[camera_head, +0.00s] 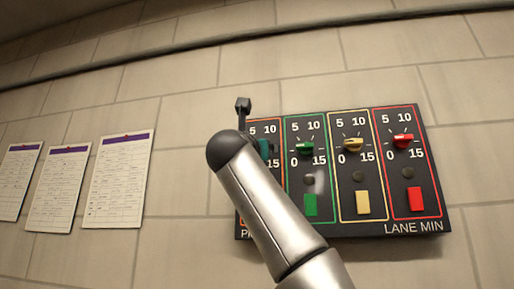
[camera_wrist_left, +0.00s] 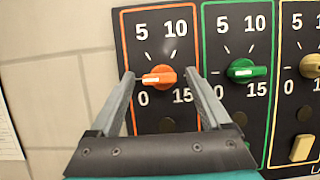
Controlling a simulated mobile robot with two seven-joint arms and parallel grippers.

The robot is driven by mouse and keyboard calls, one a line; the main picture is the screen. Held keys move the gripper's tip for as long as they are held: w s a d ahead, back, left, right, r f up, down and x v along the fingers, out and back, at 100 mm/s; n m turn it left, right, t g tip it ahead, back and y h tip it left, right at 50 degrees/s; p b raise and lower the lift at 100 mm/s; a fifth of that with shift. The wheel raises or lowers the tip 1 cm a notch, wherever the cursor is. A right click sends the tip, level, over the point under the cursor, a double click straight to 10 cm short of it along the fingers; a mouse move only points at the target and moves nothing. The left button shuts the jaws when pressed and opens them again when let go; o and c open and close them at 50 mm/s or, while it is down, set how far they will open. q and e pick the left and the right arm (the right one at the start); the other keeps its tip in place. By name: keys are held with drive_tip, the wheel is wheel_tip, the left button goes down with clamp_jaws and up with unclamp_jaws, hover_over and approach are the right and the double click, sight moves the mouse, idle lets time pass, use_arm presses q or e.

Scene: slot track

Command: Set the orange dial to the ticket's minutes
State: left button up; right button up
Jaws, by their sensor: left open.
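The orange dial (camera_wrist_left: 164,77) is on the leftmost, orange-framed panel, in the left wrist view. Its white mark points left, just above the 0 label and below the 5. My left gripper (camera_wrist_left: 159,74) is open, with one finger on each side of the dial and a visible gap to it on both sides. I cannot tell how far the fingertips are from the board. In the head view my left arm covers the orange dial and most of its panel. Sheets with purple headers (camera_head: 119,181) hang on the wall at the left; their writing is too small to read.
The black board (camera_head: 434,200) also has a green dial (camera_head: 305,147), a yellow dial (camera_head: 353,145) and a red dial (camera_head: 403,141), with coloured plates below. In the left wrist view the green dial (camera_wrist_left: 243,70) is close to my right finger. The tiled wall between sheets and board is bare.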

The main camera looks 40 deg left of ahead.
use_arm(q)
clamp_jaws()
idle(0.6)
drive_tip(key=shift+m, duration=0.3)
drive_tip(key=m+g+h, duration=0.1)
drive_tip(key=m+h, duration=0.2)
drive_tip(key=m, duration=0.6)
drive_tip(key=m+g+h, duration=0.1)
drive_tip(key=m+h, duration=0.1)
drive_tip(key=m, duration=0.6)
drive_tip(key=r+m+g+h, duration=0.1)
drive_tip(key=m+g+h, duration=0.1)
drive_tip(key=m, duration=0.7)
drive_tip(key=shift+m+h, duration=0.3)
drive_tip(key=shift+h, duration=0.5)
